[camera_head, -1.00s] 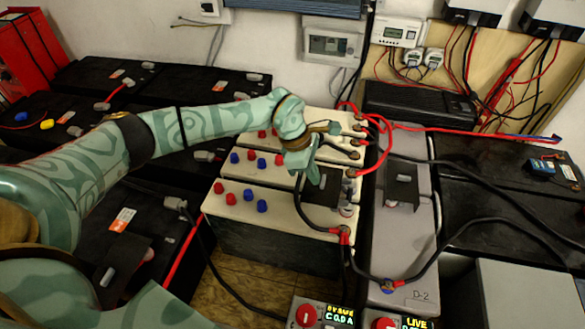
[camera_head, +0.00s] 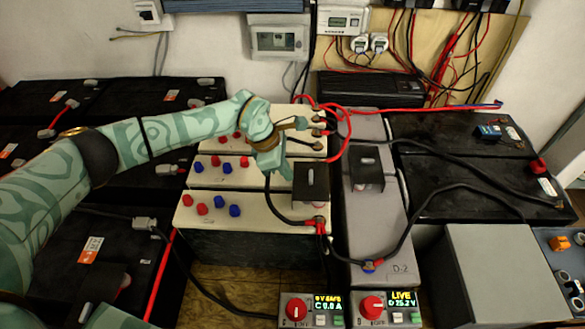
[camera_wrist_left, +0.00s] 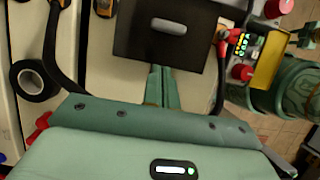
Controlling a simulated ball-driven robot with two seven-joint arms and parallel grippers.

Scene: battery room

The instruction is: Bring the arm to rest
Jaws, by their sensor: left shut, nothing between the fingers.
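My left arm comes in from the left in the head view, and its gripper (camera_head: 278,172) hangs over the cream battery blocks (camera_head: 255,205). The fingers are closed together with nothing between them. A black cover with a grey handle (camera_head: 312,185) sits just to the right of the gripper. In the left wrist view the shut green fingers (camera_wrist_left: 158,86) point at the lower edge of the black cover (camera_wrist_left: 150,45); I cannot tell whether they touch it.
Red and black cables loop beside the gripper. A second black cover (camera_head: 366,170) sits on the grey battery (camera_head: 375,215). Two boxes with red knobs and displays (camera_head: 310,308) stand in front. A roll of black tape (camera_wrist_left: 34,80) lies on the cream surface.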

